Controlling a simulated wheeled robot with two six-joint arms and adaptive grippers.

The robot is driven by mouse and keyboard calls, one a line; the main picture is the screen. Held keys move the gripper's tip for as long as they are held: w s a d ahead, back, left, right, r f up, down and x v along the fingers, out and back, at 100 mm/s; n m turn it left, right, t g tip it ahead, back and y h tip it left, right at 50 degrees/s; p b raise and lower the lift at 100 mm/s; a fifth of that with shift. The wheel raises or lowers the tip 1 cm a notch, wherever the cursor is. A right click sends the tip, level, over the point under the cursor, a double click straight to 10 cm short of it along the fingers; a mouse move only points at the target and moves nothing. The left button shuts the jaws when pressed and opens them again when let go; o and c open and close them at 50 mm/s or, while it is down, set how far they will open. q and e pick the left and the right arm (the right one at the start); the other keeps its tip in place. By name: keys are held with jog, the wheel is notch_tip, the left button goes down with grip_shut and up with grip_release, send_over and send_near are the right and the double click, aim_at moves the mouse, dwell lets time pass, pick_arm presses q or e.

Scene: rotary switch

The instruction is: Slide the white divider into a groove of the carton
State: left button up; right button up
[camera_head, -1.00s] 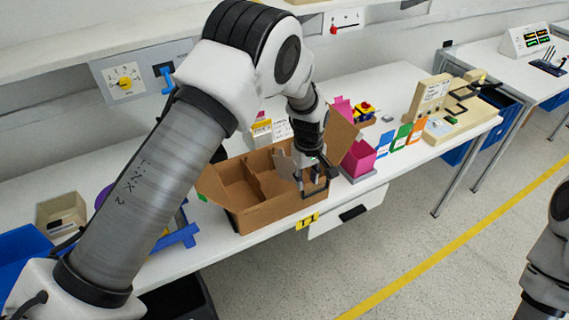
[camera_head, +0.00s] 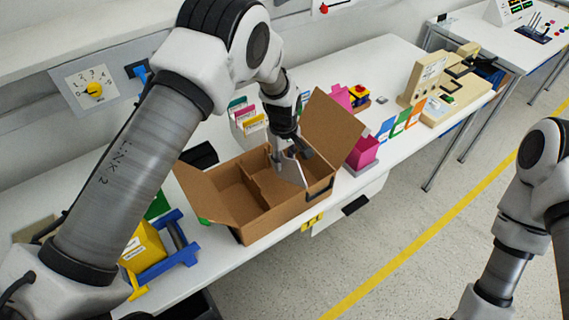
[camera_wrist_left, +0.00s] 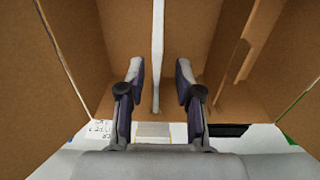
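The brown carton (camera_head: 272,222) stands open on the table, its flaps folded outward. A brown cardboard wall (camera_head: 254,186) splits its inside. The white divider (camera_head: 291,170) is at the carton's right part, upright and partly hidden by my gripper. In the left wrist view the divider (camera_wrist_left: 158,45) shows as a thin, nearly vertical strip. My left gripper (camera_head: 293,150) is above the carton. In the left wrist view its fingers (camera_wrist_left: 160,72) are apart, one on each side of the divider's line, with gaps. I cannot tell whether the divider sits in a groove. My right gripper is out of view.
A pink box (camera_head: 362,153) stands close right of the carton. A yellow bin (camera_head: 143,248) and a blue frame (camera_head: 178,250) are at the left. A wall panel with a yellow dial (camera_head: 95,90) is behind. The carton's raised right flap (camera_head: 331,130) is beside my left gripper.

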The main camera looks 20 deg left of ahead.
aim_at(285, 169)
pick_arm(q)
jog(key=f+p, duration=0.1)
jog(key=f, duration=0.1)
jog(key=f+p, duration=0.1)
jog(key=f, duration=0.1)
jog(key=shift+w+d+f, duration=0.1)
jog(key=shift+w+f, duration=0.05)
jog(key=shift+w, duration=0.05)
jog(key=shift+f, duration=0.3)
jog(key=shift+r, duration=0.1)
jog(key=shift+c, duration=0.7)
jog(key=shift+s+d, duration=0.1)
grip_shut()
